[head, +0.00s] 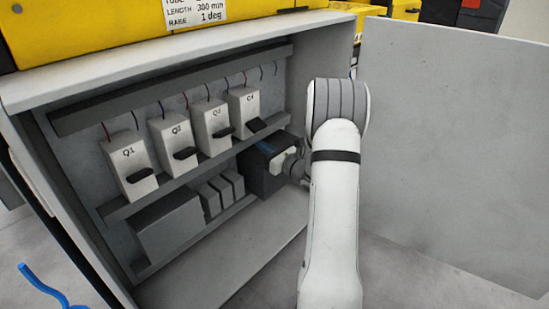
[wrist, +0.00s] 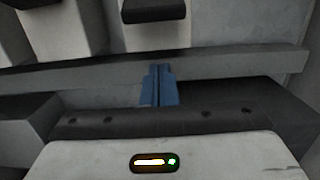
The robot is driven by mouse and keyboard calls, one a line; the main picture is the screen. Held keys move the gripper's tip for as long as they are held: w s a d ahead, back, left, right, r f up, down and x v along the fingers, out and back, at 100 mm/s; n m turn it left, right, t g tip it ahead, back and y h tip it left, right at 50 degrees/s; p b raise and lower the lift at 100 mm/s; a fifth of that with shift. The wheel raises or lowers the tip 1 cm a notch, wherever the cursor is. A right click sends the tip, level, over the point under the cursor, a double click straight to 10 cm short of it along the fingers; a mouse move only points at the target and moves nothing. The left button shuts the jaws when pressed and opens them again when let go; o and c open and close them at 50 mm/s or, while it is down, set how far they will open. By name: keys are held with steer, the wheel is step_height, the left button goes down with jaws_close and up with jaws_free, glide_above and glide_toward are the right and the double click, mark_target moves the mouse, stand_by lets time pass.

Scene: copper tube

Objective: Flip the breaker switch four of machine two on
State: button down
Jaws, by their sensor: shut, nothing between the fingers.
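Breaker Q4 (head: 244,104) is the rightmost of the labelled white breakers in the open grey cabinet. My gripper (head: 264,147) is inside the cabinet below Q4, apart from the lever. Its blue fingers (wrist: 159,86) are shut with nothing between them, in front of the lower rail. In the wrist view a black lever (wrist: 154,11) shows at the top edge, above the fingertips; its label is out of view.
Breakers Q1 (head: 130,165), Q2 (head: 172,137) and Q3 (head: 211,124) stand to the left, with black levers. A dark block (head: 262,178) and grey modules (head: 220,190) sit below. The open cabinet door (head: 450,150) is on the right.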

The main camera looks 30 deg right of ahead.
mark_target(256, 125)
steer(key=shift+x, duration=1)
steer(key=shift+s+d+r+b, duration=0.15)
steer(key=shift+s+r, duration=0.2)
steer(key=shift+r, duration=0.25)
steer(key=shift+s+d+r+b, duration=0.15)
steer(key=shift+s+r, duration=0.25)
steer(key=shift+r, duration=0.25)
steer(key=shift+s+r, duration=0.25)
steer(key=shift+r, duration=0.3)
